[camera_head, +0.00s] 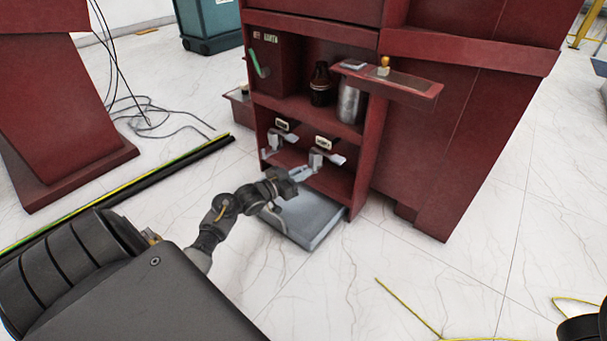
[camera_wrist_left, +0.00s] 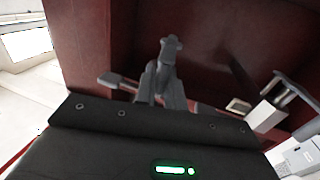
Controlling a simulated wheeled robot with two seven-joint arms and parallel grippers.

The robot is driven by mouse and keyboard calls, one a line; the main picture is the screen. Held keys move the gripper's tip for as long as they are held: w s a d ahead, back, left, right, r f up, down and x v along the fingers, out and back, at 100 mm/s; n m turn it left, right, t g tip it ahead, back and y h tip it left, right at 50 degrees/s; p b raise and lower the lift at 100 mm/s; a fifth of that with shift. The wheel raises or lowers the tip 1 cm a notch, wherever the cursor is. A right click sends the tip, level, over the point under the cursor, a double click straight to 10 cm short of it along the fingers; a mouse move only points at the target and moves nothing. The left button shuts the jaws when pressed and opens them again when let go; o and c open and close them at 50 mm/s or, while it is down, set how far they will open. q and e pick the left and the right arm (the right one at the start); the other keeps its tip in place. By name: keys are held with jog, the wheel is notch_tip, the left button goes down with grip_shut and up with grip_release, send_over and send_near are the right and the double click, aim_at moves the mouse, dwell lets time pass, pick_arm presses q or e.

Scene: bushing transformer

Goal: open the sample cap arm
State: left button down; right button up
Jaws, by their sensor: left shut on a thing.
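Two grey sampling valves sit in the lower bay of the red cabinet in the head view, a left one (camera_head: 274,141) and a right one (camera_head: 321,157). My left gripper (camera_head: 304,173) reaches in from the left, just below and left of the right valve. It is shut on a small grey part, which I take to be the sample cap arm; the fingers mostly hide it. In the left wrist view the grey fingers (camera_wrist_left: 168,75) rise above my black gripper body, and a pale valve (camera_wrist_left: 277,106) stands to the right.
A grey tray (camera_head: 318,222) lies at the cabinet's foot, below my left gripper. A dark bottle (camera_head: 320,84) and a metal canister (camera_head: 349,102) stand on the shelf above. A red shelf plate (camera_head: 408,86) juts out at right. Open floor lies in front.

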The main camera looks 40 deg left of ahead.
pick_arm(q)
jog(key=w+a+m+g+h+b, duration=0.1)
jog(key=w+a+m+h+b, duration=0.2)
jog(key=a, duration=0.3)
jog(key=shift+a+g+h, duration=0.2)
jog(key=shift+g+h, duration=0.2)
jog(key=shift+h, duration=0.5)
jog(key=c, duration=1.6)
grip_release()
